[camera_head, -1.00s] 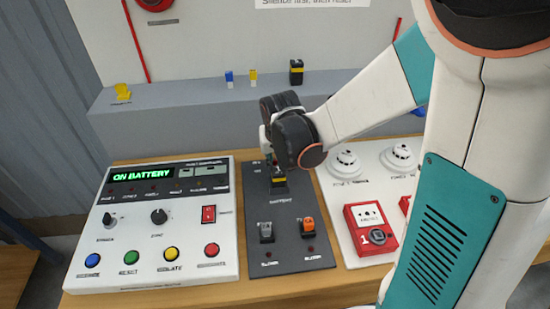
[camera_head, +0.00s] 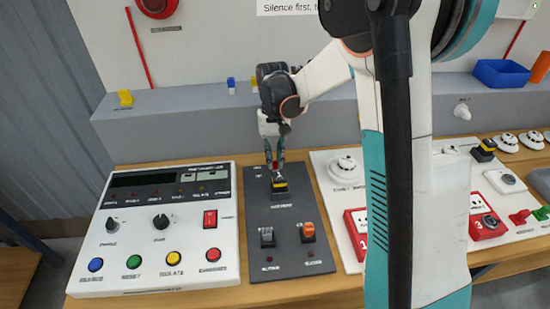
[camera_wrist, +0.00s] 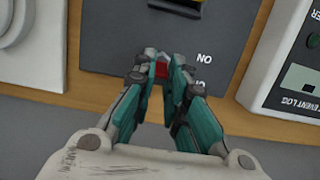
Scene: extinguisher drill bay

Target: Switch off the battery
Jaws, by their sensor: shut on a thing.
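The dark grey switch panel (camera_head: 290,275) lies on the bench with a black-and-yellow battery switch (camera_head: 279,186) near its far end. My gripper (camera_head: 274,162) points down at the far side of this switch. In the wrist view, my gripper (camera_wrist: 161,72) is shut on a small red part (camera_wrist: 161,68), mostly hidden between the fingertips. I cannot tell whether this part is loose or fixed to the panel. The battery switch shows only partly at the top edge there, apart from the fingertips. The display (camera_head: 140,179) on the white control panel is dark.
The white control panel (camera_head: 90,278) with knobs and coloured buttons stands left of the switch panel. Two more switches, grey (camera_head: 267,237) and orange (camera_head: 308,232), are on the near part. Detectors and red call points (camera_head: 355,232) stand right. A grey ledge (camera_head: 170,128) runs behind.

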